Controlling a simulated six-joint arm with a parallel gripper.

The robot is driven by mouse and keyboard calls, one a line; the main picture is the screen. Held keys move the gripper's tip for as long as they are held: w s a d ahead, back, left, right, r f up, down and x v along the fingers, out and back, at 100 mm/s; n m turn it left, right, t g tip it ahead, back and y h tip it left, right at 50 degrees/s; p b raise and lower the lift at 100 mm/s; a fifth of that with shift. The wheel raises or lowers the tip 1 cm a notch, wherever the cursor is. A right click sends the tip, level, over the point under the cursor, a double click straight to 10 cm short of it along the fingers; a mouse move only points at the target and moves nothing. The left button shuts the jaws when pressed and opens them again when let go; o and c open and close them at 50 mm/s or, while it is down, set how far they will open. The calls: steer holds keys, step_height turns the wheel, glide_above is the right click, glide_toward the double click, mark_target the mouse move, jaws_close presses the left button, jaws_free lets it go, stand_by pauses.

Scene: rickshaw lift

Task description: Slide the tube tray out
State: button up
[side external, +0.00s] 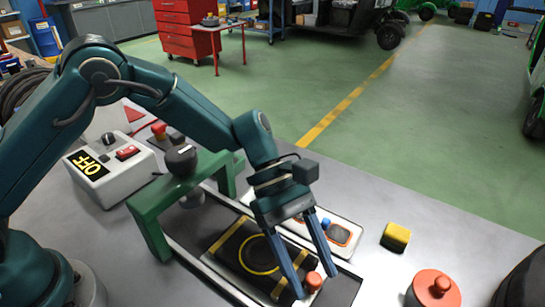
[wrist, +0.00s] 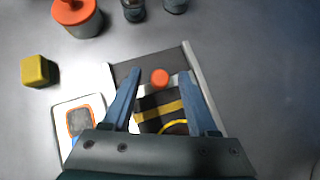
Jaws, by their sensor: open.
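The tube tray is a flat sliding tray with a black top, yellow stripes and a yellow ring (side external: 228,247); it also shows in the wrist view (wrist: 152,103). It lies in a railed channel running under a green arch (side external: 147,212). An orange knob (side external: 314,281) stands at its near end, also seen in the wrist view (wrist: 159,77). My gripper (side external: 317,284) is open and points down at the knob. In the wrist view its fingertips (wrist: 160,71) lie on either side of the knob, with gaps between. Their exact height beside it is hard to tell.
A white panel with orange-rimmed pads (side external: 343,235) lies beside the channel. A yellow block (side external: 396,237) and a red-lidded pot (side external: 433,290) stand to the right. A control box reading OFF (side external: 100,168) is at left. Bare dark channel floor (wrist: 129,70) extends past the knob.

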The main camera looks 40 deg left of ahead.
jaws_close()
stand_by(1.4)
